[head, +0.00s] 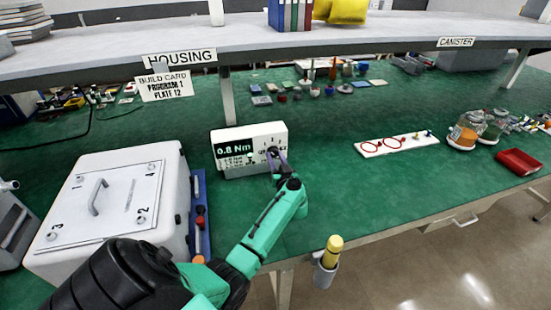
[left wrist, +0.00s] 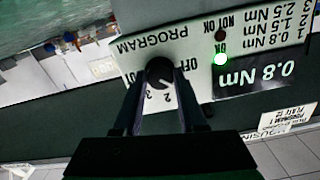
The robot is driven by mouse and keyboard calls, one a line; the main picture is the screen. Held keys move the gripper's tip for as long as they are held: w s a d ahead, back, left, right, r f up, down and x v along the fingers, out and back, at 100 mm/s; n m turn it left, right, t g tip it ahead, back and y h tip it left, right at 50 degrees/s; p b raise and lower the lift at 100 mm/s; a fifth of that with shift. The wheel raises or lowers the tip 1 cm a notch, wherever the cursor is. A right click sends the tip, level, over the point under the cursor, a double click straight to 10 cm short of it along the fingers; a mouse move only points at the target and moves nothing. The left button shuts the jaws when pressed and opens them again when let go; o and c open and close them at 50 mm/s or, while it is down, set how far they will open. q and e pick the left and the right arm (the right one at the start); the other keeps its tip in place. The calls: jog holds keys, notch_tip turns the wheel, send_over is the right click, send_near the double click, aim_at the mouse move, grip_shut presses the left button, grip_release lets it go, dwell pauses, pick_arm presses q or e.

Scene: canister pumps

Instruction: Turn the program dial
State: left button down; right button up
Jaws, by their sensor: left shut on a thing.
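The white controller box (head: 231,168) stands on the green bench with its display reading 0.8 Nm. Its black program dial (left wrist: 159,71) is at the right of the face in the head view. My left gripper (head: 277,156) is shut on the dial, with one finger on each side of it in the left wrist view (left wrist: 160,92). A pale pointer mark shows on the dial, turned away from OFF on the numbered side; the exact number is unclear. The green OK lamp (left wrist: 219,59) is lit. A build card (head: 165,86) reads Program 1, Plate 12. My right gripper is out of view.
A white housing (head: 120,205) with a numbered lid stands at left, beside a blue tool strip (head: 200,215). A white tray (head: 398,144) with red rings lies to the right, with a red bin (head: 519,162) farther right. A yellow-handled tool (head: 333,250) hangs at the front edge.

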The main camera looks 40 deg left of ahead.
pick_arm(q)
jog(key=shift+n, duration=0.3)
jog(key=shift+r+n+p, duration=0.1)
jog(key=shift+n+p, duration=0.55)
jog(key=shift+n, duration=0.95)
jog(key=shift+n+p, duration=0.55)
jog(key=shift+n, duration=2.05)
jog(key=shift+c, duration=2.4)
grip_release()
jog(key=shift+w, duration=0.1)
jog(key=shift+d, duration=0.1)
